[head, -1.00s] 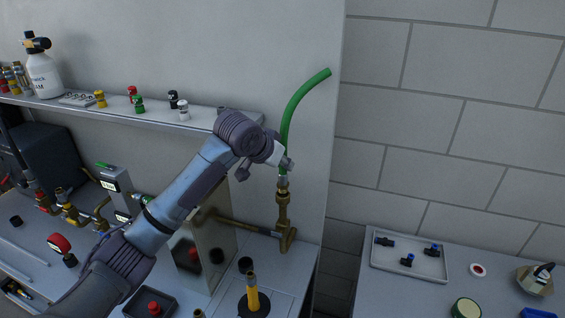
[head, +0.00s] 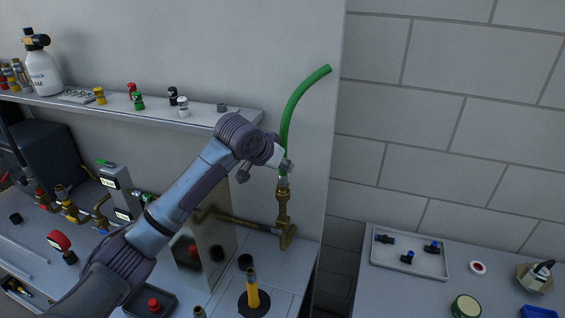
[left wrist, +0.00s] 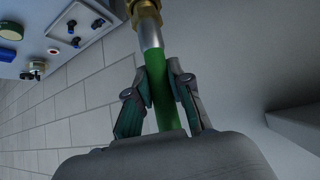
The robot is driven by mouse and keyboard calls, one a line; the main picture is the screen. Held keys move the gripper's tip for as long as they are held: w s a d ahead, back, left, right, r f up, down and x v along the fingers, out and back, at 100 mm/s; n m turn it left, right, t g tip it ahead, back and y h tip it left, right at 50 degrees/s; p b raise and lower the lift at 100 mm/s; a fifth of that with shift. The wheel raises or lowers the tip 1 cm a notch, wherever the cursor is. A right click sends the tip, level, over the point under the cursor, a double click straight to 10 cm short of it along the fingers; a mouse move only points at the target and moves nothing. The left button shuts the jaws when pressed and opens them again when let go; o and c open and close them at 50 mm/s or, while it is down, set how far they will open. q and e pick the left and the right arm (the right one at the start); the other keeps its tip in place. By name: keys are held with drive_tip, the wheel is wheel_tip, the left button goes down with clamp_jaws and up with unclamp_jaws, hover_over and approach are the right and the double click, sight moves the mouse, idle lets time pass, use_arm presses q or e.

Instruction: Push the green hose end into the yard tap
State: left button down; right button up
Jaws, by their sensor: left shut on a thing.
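The green hose (head: 297,102) rises from my left gripper (head: 285,166) and curves up to the right in the head view. My left gripper is shut on the hose near its lower end. The left wrist view shows the hose (left wrist: 160,88) between the two fingers (left wrist: 160,98), with a silver sleeve (left wrist: 150,36) beyond it. The sleeve meets the brass tap (left wrist: 143,8). In the head view the brass tap (head: 283,208) stands upright directly below the hose end, in line with it. How deep the end sits inside cannot be told. My right gripper is out of view.
A shelf (head: 215,117) with small coloured fittings runs along the wall behind my arm. A tray (head: 432,268) with blue-black fittings lies on the right bench. The space right of the hose is clear.

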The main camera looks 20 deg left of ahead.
use_arm(q)
drive_tip(key=shift+s+f, duration=0.1)
drive_tip(key=shift+f, duration=0.45)
drive_tip(key=c, duration=1)
unclamp_jaws()
drive_tip(key=v, duration=1.1)
drive_tip(key=shift+s+a+r, duration=0.1)
drive_tip(key=shift+s+r, duration=0.15)
drive_tip(key=shift+r, duration=0.05)
